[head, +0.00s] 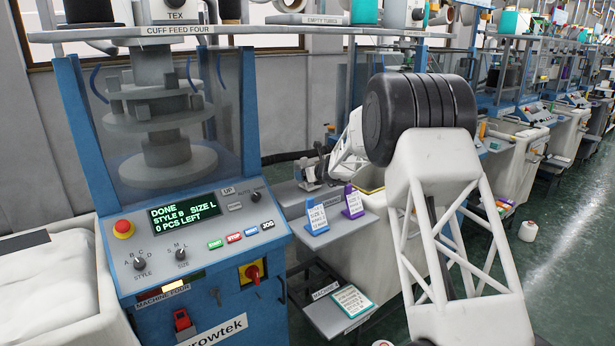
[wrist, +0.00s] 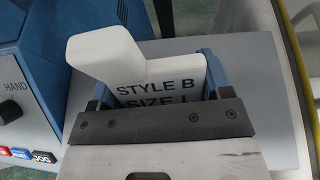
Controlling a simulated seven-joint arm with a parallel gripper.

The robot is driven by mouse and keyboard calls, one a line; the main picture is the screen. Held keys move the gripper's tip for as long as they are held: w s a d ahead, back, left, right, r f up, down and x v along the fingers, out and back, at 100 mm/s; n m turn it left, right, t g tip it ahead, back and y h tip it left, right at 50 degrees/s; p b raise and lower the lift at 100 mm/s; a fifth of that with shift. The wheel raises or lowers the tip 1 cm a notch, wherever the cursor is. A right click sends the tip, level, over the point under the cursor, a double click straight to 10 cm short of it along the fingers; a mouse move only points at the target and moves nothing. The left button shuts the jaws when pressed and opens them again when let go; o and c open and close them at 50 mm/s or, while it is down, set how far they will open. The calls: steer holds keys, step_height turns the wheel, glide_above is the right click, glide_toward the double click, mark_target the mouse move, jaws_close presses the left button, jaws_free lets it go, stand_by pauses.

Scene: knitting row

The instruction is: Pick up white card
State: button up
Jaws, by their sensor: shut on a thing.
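In the wrist view a white card (wrist: 160,88) reading "STYLE B" and a partly covered "SIZE L" is just beyond my gripper (wrist: 155,112). Blue edges of a stand (wrist: 208,72) show beside it. My gripper's dark bar hides the card's lower part. A white rounded block (wrist: 105,50) overlaps the card's upper left. My gripper is shut on the white card.
The blue machine panel (head: 200,240) stands left; its display reads "DONE, STYLE B, SIZE L, 0 PCS LEFT". A grey shelf (head: 345,235) bears the stands. A lower tray (head: 325,318) holds a green-edged card (head: 353,300). A white bin (head: 45,290) is at the left.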

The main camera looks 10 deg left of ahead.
mark_target(308, 164)
step_height(308, 164, up, 10)
steer(key=shift+f, duration=0.15)
stand_by(0.4)
steer(key=shift+d, duration=0.1)
stand_by(0.5)
steer(key=s+d+f+m+t+h, duration=0.2)
steer(key=d+f, duration=0.1)
steer(key=d, duration=1.1)
steer(key=s+d+f+m+t+h, duration=0.1)
steer(key=s+d+f+m+h, duration=0.15)
steer(key=d, duration=1.15)
steer(key=s+d+f+m+h, duration=0.1)
steer(key=s+d+f, duration=0.25)
steer(key=f, duration=0.35)
steer(key=s+d+f+t, duration=0.1)
steer(key=s+d+f, duration=0.2)
steer(key=s+f, duration=0.35)
steer(key=s+d+f+m+h, duration=0.1)
steer(key=s+d+f, duration=0.2)
steer(key=f, duration=0.6)
steer(key=w+a+r+n+g+y, duration=0.1)
steer(key=w+a+r+n+y, duration=0.1)
steer(key=r, duration=0.7)
steer(key=w+a+r+n+g+y, duration=0.2)
steer(key=w+a+r+n+y, duration=0.1)
steer(key=r, duration=0.7)
steer(key=shift+w+a+r+n+y, duration=0.35)
steer(key=shift+w+a+y, duration=0.15)
steer(key=shift+a, duration=0.6)
